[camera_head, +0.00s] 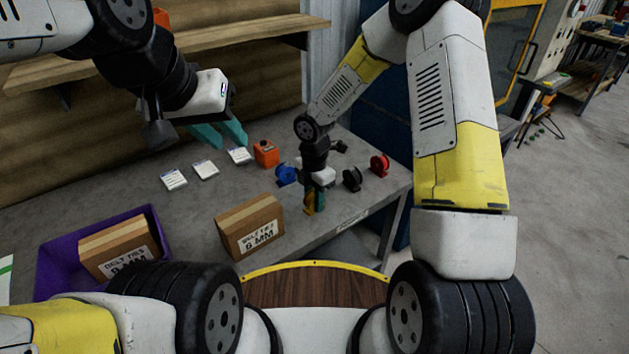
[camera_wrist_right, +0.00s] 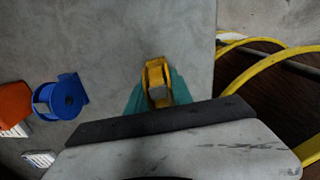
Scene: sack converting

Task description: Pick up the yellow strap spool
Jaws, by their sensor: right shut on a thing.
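The yellow strap spool (camera_wrist_right: 156,80) sits between the teal fingers of my right gripper (camera_wrist_right: 158,95) in the right wrist view, and the gripper is shut on it. In the head view the yellow spool (camera_head: 309,203) shows in part below my right wrist, near the table's front edge. I cannot tell whether it touches the table. My left gripper (camera_head: 220,136) is open and empty, above the back of the table.
A blue spool (camera_head: 286,175), a black spool (camera_head: 352,179) and a red spool (camera_head: 379,164) stand nearby. An orange box (camera_head: 266,153), white cards (camera_head: 205,169), a cable-tie carton (camera_head: 249,226) and a purple bin (camera_head: 60,262) with another carton are on the table (camera_head: 200,225).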

